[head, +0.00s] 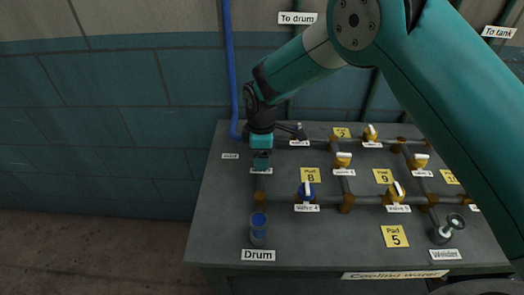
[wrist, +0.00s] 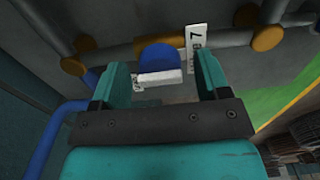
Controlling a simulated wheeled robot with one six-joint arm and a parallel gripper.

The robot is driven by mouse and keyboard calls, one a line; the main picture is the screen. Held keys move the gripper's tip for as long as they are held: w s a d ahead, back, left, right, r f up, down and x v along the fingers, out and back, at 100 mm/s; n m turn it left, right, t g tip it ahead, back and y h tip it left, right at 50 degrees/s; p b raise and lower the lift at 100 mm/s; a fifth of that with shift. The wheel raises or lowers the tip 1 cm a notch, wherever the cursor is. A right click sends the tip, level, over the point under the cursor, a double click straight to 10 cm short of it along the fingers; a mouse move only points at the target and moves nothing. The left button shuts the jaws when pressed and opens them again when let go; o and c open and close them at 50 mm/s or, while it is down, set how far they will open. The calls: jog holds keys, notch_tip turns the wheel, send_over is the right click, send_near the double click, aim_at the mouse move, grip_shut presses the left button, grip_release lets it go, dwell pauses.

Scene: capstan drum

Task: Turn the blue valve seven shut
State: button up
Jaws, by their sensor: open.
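In the wrist view, a blue round valve (wrist: 157,57) with a white bar handle (wrist: 158,77) sits on a grey pipe. A white tag (wrist: 196,38) ending in 7 is beside it, partly covered by the right finger. My gripper (wrist: 155,72) is open, with one finger on each side of the valve; I cannot tell whether either touches it. In the head view, my gripper (head: 261,163) points down over the bench's left pipe and hides this valve. A tag below it is mostly covered.
Another blue valve (head: 307,190), tagged Valve 4, stands to the right on the grey bench (head: 225,220). Several yellow valves sit farther right, such as one (head: 344,160) near my gripper. A blue hose (head: 231,70) runs down the wall behind. The Drum fitting (head: 258,230) is in front.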

jog(key=c, duration=0.9)
jog(key=shift+m, duration=0.3)
jog(key=m+b, duration=0.1)
jog(key=m, duration=0.2)
jog(key=m+b, duration=0.1)
jog(key=m, duration=0.9)
jog(key=shift+b, duration=0.35)
jog(key=shift+m, duration=2.1)
